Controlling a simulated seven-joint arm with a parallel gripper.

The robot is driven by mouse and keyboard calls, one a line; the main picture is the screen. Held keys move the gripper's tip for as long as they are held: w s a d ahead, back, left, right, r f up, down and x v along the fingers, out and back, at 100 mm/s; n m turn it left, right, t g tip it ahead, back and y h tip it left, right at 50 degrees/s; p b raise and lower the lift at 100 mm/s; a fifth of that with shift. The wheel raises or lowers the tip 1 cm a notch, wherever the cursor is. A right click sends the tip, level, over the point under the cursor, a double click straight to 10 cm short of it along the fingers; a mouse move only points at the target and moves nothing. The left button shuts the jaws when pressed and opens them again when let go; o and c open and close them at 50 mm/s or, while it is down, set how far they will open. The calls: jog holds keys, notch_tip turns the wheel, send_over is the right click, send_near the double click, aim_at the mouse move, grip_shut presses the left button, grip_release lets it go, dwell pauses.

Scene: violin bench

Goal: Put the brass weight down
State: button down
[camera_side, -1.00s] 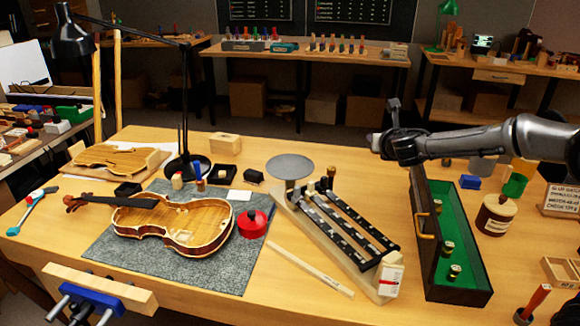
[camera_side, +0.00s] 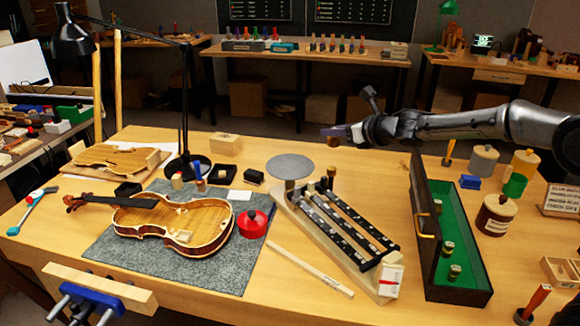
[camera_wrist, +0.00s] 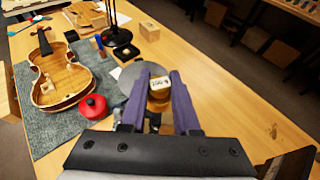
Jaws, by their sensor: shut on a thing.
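My gripper (camera_side: 335,131) is shut on the brass weight (camera_side: 333,141) and holds it in the air, above the bench and to the right of the balance pan. In the wrist view the weight (camera_wrist: 158,88) sits between the two purple fingers, with a pale, marked top. The balance (camera_side: 345,230) has dark beams and a round grey pan (camera_side: 290,167), which looks empty. In the wrist view the pan (camera_wrist: 133,79) shows partly behind the fingers and weight. The open green-lined box (camera_side: 462,225) stands to the right, with several small brass weights inside.
A violin (camera_side: 175,224) and a red round tin (camera_side: 251,224) lie on a grey mat (camera_side: 130,257) at left. A black lamp (camera_side: 185,120) stands behind the mat. Jars (camera_side: 497,214) and a green cup (camera_side: 515,185) stand right of the box. A pale wooden strip (camera_side: 310,268) lies in front.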

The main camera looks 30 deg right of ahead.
jog(key=shift+w+a+n+y, duration=0.85)
jog(key=shift+a+n+y, duration=0.3)
jog(key=shift+a, duration=0.3)
jog(key=n+g+y, duration=0.1)
jog(key=n+y, duration=0.1)
send_over(281, 165)
jog(key=shift+m, duration=0.25)
notch_tip(281, 165, down, 8)
jog(key=shift+s+f, duration=0.15)
jog(key=shift+f, duration=0.1)
jog(key=shift+w+f, duration=0.2)
jog(key=shift+f, duration=1.6)
jog(key=c, duration=0.6)
grip_release()
jog(key=shift+f, duration=0.2)
jog(key=shift+c, duration=0.2)
